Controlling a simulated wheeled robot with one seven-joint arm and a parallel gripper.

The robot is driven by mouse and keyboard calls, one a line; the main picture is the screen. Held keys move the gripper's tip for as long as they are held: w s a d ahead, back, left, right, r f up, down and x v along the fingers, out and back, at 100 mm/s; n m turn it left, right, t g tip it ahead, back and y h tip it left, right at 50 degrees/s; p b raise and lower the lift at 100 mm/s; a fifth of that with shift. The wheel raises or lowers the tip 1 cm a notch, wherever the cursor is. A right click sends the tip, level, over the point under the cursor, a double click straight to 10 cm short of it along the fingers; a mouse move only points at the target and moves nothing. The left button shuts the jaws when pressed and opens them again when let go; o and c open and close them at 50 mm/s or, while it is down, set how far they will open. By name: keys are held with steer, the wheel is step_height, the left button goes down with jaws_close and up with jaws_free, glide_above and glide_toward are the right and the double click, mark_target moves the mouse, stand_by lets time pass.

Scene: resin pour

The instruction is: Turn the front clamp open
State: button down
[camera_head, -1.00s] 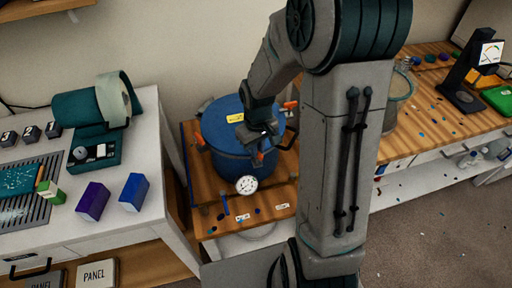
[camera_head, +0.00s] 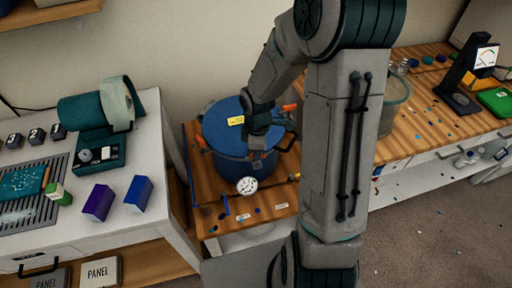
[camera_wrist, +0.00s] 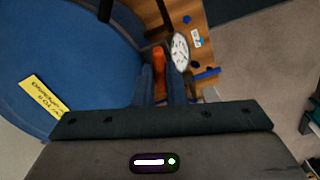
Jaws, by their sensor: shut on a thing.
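The blue pressure pot (camera_head: 226,128) stands on the wooden bench, lid on, with a yellow label on top. The front clamp (camera_wrist: 159,62) shows as an orange handle at the pot's rim, between the fingers of my gripper (camera_wrist: 160,85) in the wrist view. My gripper (camera_head: 258,150) is shut on it in front of the pot. In the head view my gripper hides most of this clamp. Another orange clamp (camera_head: 289,107) is at the right rim and one (camera_head: 201,142) at the left rim.
A white gauge (camera_head: 246,186) sits at the pot's front, close to my gripper; it also shows in the wrist view (camera_wrist: 180,52). Black handles stick out at the pot's side. A white table (camera_head: 150,190) stands at the left.

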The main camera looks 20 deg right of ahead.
steer(key=shift+r+n+p, duration=0.1)
steer(key=shift+n+p, duration=0.7)
steer(key=shift+n, duration=0.9)
steer(key=c, duration=1.5)
jaws_free()
step_height(320, 180, up, 14)
steer(key=shift+f+p, duration=0.15)
steer(key=shift+p, duration=0.15)
